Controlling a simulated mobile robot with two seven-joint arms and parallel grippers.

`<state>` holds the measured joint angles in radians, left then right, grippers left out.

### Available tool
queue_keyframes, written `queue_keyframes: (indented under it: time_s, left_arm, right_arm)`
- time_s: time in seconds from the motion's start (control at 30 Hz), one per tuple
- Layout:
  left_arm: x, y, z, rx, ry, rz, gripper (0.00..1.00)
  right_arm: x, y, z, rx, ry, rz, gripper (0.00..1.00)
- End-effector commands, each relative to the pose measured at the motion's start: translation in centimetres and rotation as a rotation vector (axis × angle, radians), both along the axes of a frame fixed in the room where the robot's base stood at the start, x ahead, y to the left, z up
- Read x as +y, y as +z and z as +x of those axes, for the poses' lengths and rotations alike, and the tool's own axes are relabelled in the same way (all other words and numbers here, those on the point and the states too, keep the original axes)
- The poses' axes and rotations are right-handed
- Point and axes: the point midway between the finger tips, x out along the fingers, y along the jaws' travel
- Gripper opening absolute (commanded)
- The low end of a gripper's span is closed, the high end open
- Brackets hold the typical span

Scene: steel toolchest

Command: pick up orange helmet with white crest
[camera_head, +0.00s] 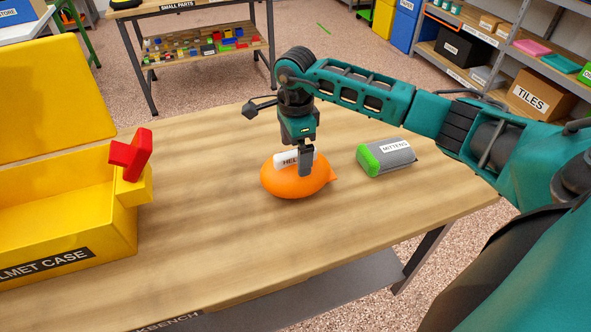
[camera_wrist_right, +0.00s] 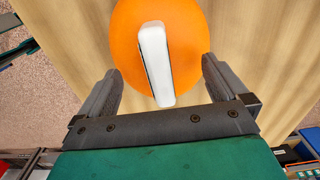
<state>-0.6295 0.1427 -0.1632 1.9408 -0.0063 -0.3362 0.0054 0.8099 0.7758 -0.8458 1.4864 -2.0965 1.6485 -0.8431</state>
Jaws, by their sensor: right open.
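The orange helmet (camera_head: 296,182) sits on the wooden workbench (camera_head: 230,235) near its middle. Its white crest (camera_head: 287,160) runs along the top, partly hidden by my gripper in the head view. My right gripper (camera_head: 305,168) points down over the helmet. In the right wrist view, the helmet (camera_wrist_right: 188,32) and its crest (camera_wrist_right: 155,62) lie between the two spread fingers of the right gripper (camera_wrist_right: 160,78). The fingers look apart from the crest, one on each side. My left gripper is not in view.
A yellow helmet case (camera_head: 85,225) with a raised lid and red latch (camera_head: 131,155) stands at the left. A grey and green mittens container (camera_head: 388,157) lies right of the helmet. The front middle of the bench is clear. Shelves (camera_head: 500,45) stand behind.

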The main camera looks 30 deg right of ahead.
Motion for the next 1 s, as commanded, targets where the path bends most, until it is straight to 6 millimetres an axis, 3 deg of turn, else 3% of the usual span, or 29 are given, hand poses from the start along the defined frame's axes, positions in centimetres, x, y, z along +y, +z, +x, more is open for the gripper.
queue_keyframes:
  time_s: [0.1, 0.37, 1.0]
  left_arm:
    - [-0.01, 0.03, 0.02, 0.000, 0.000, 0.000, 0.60]
    - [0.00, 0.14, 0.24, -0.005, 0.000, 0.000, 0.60]
    - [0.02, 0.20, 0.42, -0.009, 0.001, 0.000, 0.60]
  right_arm:
    - [0.03, -1.03, 0.00, 0.000, 0.001, 0.000, 1.00]
    - [0.02, -1.18, 0.01, -0.001, 0.001, 0.000, 0.99]
    - [0.00, -1.50, -0.18, 0.006, 0.001, -0.002, 0.38]
